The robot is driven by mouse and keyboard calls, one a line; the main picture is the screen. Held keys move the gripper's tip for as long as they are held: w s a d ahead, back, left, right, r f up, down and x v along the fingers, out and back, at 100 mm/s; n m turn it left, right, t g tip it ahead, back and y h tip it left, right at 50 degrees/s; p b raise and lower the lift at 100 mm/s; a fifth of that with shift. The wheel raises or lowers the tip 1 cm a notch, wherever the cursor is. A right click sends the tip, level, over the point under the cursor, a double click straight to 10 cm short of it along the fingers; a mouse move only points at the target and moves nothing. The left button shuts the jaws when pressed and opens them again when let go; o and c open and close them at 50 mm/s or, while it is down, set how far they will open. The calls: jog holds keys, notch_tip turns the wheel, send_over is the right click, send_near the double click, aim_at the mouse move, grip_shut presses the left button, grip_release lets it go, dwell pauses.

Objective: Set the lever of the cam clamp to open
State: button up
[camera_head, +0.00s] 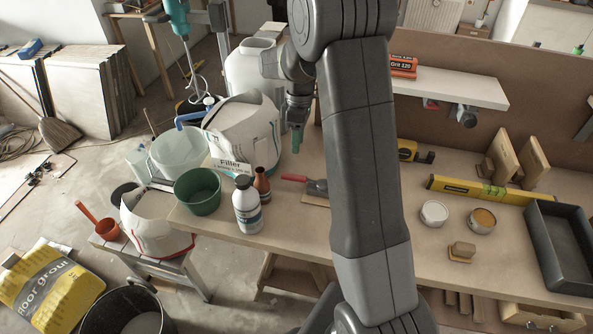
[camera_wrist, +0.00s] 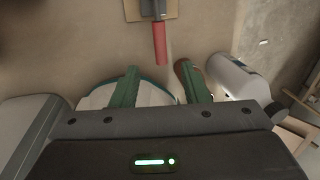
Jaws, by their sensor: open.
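The cam clamp, a dark grey body (camera_head: 317,187) on a small wooden plate, lies on the bench; its red lever (camera_head: 293,177) points left, away from the plate. In the wrist view the lever (camera_wrist: 160,44) points down the picture, from the body (camera_wrist: 153,8) at the top edge towards my gripper. My gripper (camera_wrist: 158,72) is open with green fingers, and nothing is between them. In the head view my gripper (camera_head: 296,140) is above and behind the lever, apart from it. The exact lever angle is hard to tell.
A white bottle (camera_head: 247,205) and a brown bottle (camera_head: 262,184) stand just left of the clamp, with a green bucket (camera_head: 198,191) beyond. A filler bag (camera_head: 243,135) is near my gripper. A tape measure (camera_head: 408,151) and yellow level (camera_head: 480,190) lie to the right.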

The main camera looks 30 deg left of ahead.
aim_at(296, 175)
jog(key=f, duration=0.3)
jog(key=s+f+p, duration=0.1)
jog(key=f, duration=0.3)
jog(key=s+f, duration=0.1)
jog(key=f, duration=0.2)
jog(key=shift+d+f, duration=0.4)
grip_shut()
